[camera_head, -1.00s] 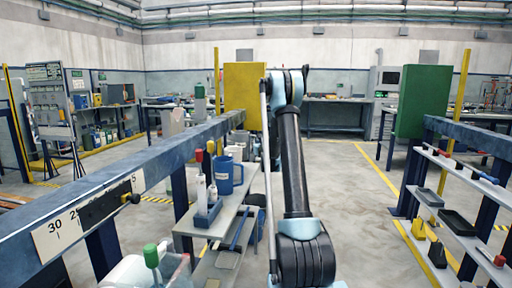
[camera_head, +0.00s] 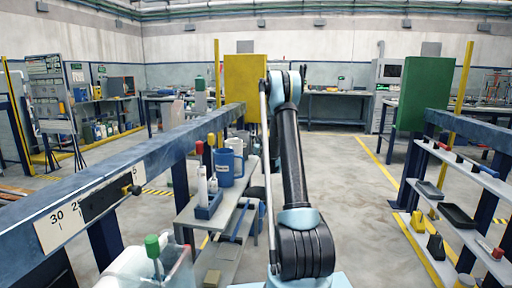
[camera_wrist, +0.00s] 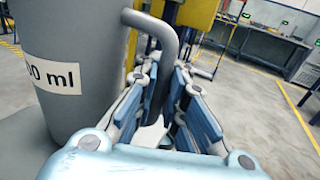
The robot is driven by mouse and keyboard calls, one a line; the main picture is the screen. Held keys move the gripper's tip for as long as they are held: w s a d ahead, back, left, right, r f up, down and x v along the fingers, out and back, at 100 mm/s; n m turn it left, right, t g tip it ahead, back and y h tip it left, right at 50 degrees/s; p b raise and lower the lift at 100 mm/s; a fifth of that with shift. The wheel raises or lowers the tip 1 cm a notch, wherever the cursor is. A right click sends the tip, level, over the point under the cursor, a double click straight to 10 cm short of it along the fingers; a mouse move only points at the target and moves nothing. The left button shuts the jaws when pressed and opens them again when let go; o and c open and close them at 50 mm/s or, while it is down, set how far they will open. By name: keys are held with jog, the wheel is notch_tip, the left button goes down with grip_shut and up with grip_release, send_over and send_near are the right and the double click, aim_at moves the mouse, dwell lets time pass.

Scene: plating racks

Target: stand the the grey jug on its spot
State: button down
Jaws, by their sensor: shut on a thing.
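The grey jug (camera_wrist: 92,30) fills the left of the wrist view, with a white label reading "00 ml" and a thick curved handle on its right. My gripper (camera_wrist: 163,88) has its blue-padded fingers on both sides of the handle and is shut on it. The jug looks roughly upright. In the head view my arm hides the gripper, and I cannot make out the held jug there. The jug's spot cannot be identified.
A clear bin (camera_head: 175,270) is nearer. Another rack (camera_head: 470,232) stands right; the floor between is open.

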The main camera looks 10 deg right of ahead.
jog(key=shift+f, duration=0.4)
jog(key=c, duration=1.6)
grip_release()
